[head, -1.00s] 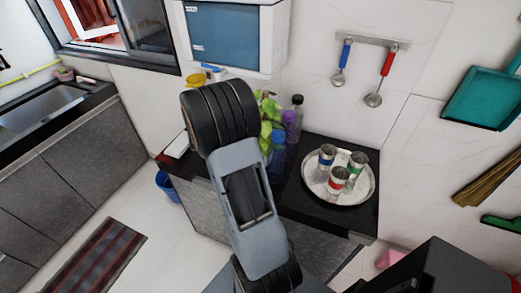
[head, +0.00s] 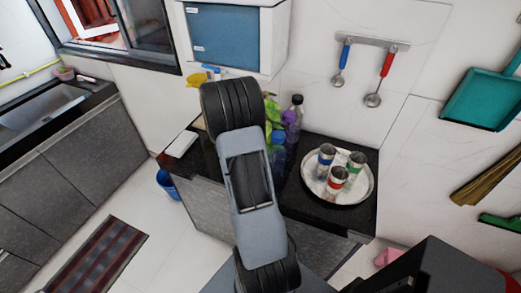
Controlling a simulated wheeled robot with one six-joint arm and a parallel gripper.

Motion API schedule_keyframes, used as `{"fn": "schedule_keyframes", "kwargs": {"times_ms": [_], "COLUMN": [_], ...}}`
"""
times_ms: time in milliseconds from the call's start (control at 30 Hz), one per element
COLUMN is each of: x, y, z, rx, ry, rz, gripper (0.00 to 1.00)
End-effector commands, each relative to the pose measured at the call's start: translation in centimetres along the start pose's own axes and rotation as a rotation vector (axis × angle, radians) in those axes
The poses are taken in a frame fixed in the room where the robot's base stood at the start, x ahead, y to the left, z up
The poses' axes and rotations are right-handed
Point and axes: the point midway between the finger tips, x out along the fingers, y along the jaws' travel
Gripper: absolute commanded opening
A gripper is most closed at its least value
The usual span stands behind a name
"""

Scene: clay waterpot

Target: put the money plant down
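The money plant shows only as a patch of green leaves (head: 272,112) just right of my arm in the head view. The rest of it, and any pot, is hidden behind my arm. My gripper is not visible; my arm's links cover that part of the view. I cannot tell whether the plant is held or stands on the black counter (head: 208,158).
A blue bottle (head: 278,152), a purple bottle (head: 290,120) and a dark bottle (head: 297,103) stand right of the leaves. A round tray (head: 345,203) with three cups is further right. A white flat object (head: 180,144) lies at the counter's left end. Some bare counter shows beside it.

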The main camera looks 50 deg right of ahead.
Motion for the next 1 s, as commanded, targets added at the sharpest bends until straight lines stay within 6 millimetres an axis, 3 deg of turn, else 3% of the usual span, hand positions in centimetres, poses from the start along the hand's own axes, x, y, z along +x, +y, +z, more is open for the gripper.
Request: {"fn": "schedule_keyframes", "kwargs": {"times_ms": [67,433,1000], "x": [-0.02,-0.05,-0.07], "y": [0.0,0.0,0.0], "z": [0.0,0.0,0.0], "rx": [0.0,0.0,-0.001], "ry": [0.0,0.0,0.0], "rz": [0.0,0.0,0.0], "gripper": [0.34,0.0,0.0]}}
